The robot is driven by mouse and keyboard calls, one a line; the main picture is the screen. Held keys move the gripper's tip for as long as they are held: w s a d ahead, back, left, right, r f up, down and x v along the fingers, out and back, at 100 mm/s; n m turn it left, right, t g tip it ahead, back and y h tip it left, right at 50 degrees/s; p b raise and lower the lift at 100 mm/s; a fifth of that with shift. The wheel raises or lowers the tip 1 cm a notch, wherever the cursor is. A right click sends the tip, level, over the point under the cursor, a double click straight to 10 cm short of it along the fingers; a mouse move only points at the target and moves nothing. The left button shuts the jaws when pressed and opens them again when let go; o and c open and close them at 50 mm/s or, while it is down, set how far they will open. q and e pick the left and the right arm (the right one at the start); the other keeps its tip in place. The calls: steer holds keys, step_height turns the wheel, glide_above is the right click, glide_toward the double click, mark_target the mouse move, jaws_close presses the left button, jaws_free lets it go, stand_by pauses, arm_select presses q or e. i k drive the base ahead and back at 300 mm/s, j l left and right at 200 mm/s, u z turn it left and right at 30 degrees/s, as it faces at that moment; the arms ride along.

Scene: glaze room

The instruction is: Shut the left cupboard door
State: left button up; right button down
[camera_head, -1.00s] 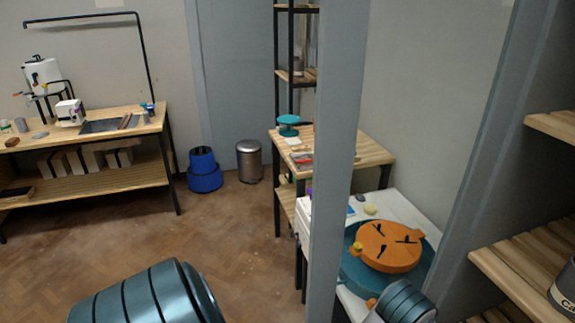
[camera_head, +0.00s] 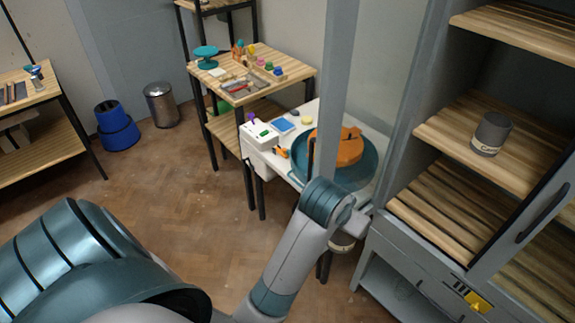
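The cupboard (camera_head: 380,243) stands at the right, grey with wooden shelves. Its left door (camera_head: 347,90), a grey frame around a clear pane, stands open, swung out from the cupboard's left side. My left arm reaches in from the lower left, and its wrist is at the lower end of the door's outer post. My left gripper (camera_head: 362,224) is by the door's lower part, mostly hidden behind the wrist; its fingers cannot be made out, nor whether it touches the door. My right gripper is not in view.
A right door with a black handle (camera_head: 543,212) is at the right edge. A grey jar (camera_head: 491,134) stands on a shelf. Behind the open door, a teal wheel (camera_head: 365,176) bears an orange disc (camera_head: 349,148). A wooden table (camera_head: 300,72) stands beyond.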

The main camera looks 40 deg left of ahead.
mark_target(341, 16)
steer(key=k+j, duration=0.25)
steer(key=j, duration=0.15)
steer(key=k+j+u, duration=0.1)
steer(key=j, duration=0.85)
steer(key=k+j+u, duration=0.1)
steer(key=j, duration=0.85)
